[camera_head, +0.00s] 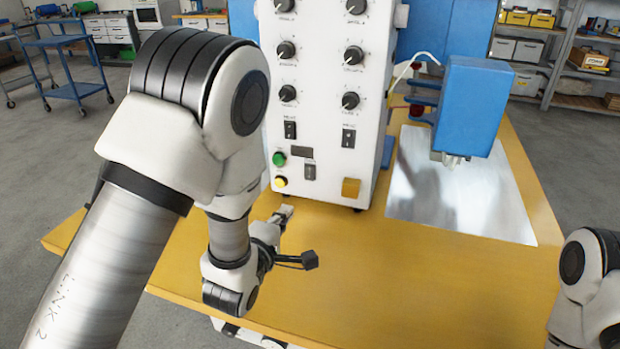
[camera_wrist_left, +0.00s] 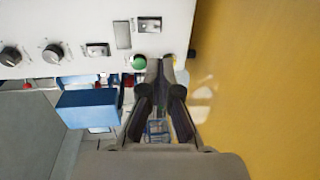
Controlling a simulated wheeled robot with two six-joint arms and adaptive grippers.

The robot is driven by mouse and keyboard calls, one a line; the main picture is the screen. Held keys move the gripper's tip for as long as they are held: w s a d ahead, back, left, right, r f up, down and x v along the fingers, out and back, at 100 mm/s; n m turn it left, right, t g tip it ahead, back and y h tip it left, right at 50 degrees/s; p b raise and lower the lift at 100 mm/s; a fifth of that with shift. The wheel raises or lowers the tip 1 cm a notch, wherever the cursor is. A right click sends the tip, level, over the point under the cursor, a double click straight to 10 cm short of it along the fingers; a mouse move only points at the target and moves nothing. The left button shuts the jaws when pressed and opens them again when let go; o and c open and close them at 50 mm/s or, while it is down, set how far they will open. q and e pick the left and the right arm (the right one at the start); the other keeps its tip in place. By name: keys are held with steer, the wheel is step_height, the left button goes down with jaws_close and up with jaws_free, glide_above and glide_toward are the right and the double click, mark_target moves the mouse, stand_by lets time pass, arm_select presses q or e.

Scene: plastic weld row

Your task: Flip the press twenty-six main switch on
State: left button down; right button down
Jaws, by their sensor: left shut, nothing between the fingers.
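The white press control box (camera_head: 325,100) stands on the yellow bench. Its lower panel has a dark rocker switch (camera_head: 309,172) under a small dark display (camera_head: 302,151); this switch also shows in the left wrist view (camera_wrist_left: 150,25). Two more rockers, a left one (camera_head: 290,130) and a right one (camera_head: 348,138), sit higher. The labels are too small to read for certain, and I cannot tell the rockers' positions. My left gripper (camera_head: 286,212) is shut and empty, low in front of the panel's lower left corner. Its fingertips (camera_wrist_left: 167,62) overlap the yellow button in the left wrist view.
A green button (camera_head: 279,158) and a yellow button (camera_head: 280,182) sit left of the lower rocker. Several knobs (camera_head: 350,100) are above. A blue press head (camera_head: 470,105) hangs over a metal plate (camera_head: 455,190) at right. The bench front (camera_head: 430,290) is clear.

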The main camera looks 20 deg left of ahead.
mark_target(309, 179)
arm_select(q)
steer(key=w, duration=0.4)
steer(key=w+f, duration=0.1)
steer(key=w, duration=0.8)
steer(key=shift+w+d+f, duration=0.25)
steer(key=shift+w+f+b, duration=0.15)
steer(key=shift+f+b, duration=0.2)
steer(key=shift+b, duration=0.3)
steer(key=shift+w+r+t, duration=0.15)
steer(key=shift+r+t, duration=0.1)
steer(key=shift+t, duration=0.05)
